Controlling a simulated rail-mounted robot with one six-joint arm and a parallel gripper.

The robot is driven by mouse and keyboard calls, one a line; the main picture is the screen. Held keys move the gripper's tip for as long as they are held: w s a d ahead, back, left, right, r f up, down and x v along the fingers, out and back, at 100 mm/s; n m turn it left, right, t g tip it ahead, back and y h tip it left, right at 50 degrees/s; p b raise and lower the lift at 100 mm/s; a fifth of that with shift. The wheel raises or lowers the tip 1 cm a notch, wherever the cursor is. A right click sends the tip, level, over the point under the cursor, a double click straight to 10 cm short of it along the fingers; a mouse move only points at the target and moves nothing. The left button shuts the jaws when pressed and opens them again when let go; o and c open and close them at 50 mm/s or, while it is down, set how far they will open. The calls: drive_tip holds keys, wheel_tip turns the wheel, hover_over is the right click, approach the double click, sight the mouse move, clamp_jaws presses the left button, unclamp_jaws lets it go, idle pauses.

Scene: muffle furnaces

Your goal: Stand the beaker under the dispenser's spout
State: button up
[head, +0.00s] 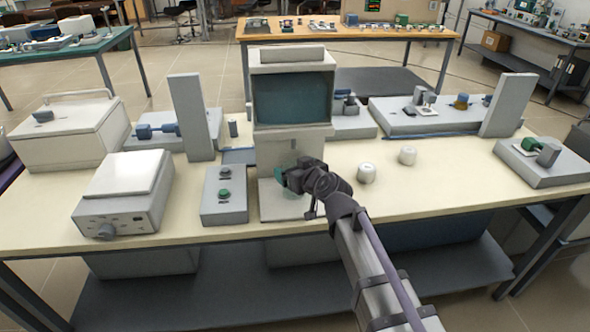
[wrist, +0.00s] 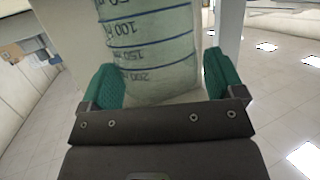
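The dispenser (head: 292,95) is a tall pale cabinet with a dark teal window, standing mid-bench with a light foot plate (head: 278,213) at its front. My gripper (head: 290,182) is low in front of it, over the foot plate. In the wrist view, the clear beaker (wrist: 150,50) with blue graduation marks fills the gap between the green finger pads (wrist: 162,80), which appear to press on both its sides. The markings read upside down there. In the head view only a small greenish part of the beaker (head: 290,194) shows; my gripper covers the rest. I cannot make out the spout clearly.
A grey control box (head: 224,195) with buttons is close left of the dispenser, with a white instrument (head: 125,193) beyond it. An upright grey panel (head: 192,117) stands behind left.

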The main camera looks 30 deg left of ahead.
drive_tip(key=shift+o, duration=0.6)
drive_tip(key=shift+s+d+r+p, duration=0.15)
drive_tip(key=shift+d+r+p, duration=0.05)
drive_tip(key=shift+r+p, duration=0.15)
drive_tip(key=p+v, duration=0.3)
drive_tip(key=v, duration=0.8)
drive_tip(key=w+d+f+m+g+h, duration=0.1)
drive_tip(key=d+f+m+g+h, duration=0.2)
drive_tip(key=d, duration=0.7)
drive_tip(key=d+f+m+h, duration=0.1)
drive_tip(key=d+f+h, duration=0.2)
drive_tip(key=d+f, duration=0.5)
drive_tip(key=s+d+f+m+g+h, duration=0.1)
drive_tip(key=s+d+m+g+h, duration=0.25)
drive_tip(key=d, duration=0.75)
drive_tip(key=s+d+m+g+h, duration=0.2)
drive_tip(key=s+d+m+h, duration=0.15)
drive_tip(key=d, duration=0.75)
wheel_tip(320, 180, up, 13)
drive_tip(key=p, duration=1.3)
drive_tip(key=shift+w+a+f+y, duration=0.2)
drive_tip(key=shift+w+a+y, duration=0.15)
drive_tip(key=shift+y, duration=0.05)
